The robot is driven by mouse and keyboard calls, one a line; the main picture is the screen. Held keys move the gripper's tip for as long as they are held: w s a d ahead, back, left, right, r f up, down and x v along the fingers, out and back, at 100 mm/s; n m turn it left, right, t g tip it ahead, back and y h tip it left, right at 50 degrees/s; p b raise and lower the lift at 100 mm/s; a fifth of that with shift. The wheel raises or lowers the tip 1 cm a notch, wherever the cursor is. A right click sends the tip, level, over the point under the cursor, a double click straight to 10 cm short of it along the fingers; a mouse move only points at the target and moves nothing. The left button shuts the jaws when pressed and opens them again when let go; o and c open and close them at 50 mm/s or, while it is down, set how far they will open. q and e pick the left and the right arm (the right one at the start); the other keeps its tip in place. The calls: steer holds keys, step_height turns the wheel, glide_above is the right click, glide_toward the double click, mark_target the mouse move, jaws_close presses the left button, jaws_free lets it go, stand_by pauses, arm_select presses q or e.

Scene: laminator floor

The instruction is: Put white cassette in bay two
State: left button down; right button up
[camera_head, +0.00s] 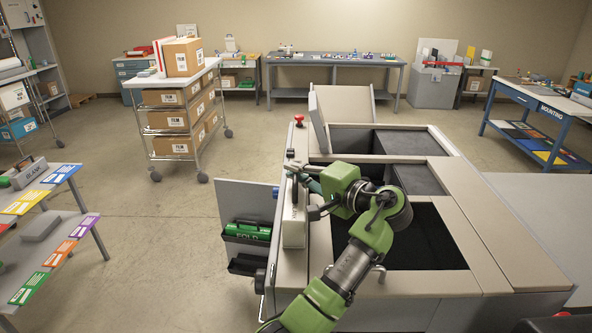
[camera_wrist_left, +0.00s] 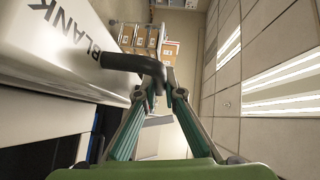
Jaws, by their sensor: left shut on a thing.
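My left gripper (camera_head: 303,171) is shut on the black handle of a white cassette (camera_head: 293,222). In the left wrist view, the teal fingers (camera_wrist_left: 157,84) meet at that handle (camera_wrist_left: 135,64), and the white cassette's side (camera_wrist_left: 55,50) reads BLANK. In the head view the cassette is upright at the left edge of the laminator (camera_head: 470,215); I cannot tell whether it touches the edge. The laminator has dark open wells, the near one (camera_head: 428,240) partly hidden by my left arm. No bay numbers are readable. My right gripper is not in view.
A pocketed panel (camera_head: 247,200) with a green FOLD cassette (camera_head: 247,232) is on the laminator's left side. A raised lid (camera_head: 320,120) stands at its back left. A cart with FILM boxes (camera_head: 180,125) stands behind left. Tables with coloured cards (camera_head: 45,200) are at far left.

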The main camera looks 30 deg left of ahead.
arm_select(q)
steer(key=shift+f, duration=0.1)
steer(key=c, duration=2.2)
jaws_free()
steer(key=shift+o, duration=0.2)
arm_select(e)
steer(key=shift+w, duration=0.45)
arm_select(q)
steer(key=shift+d, duration=0.1)
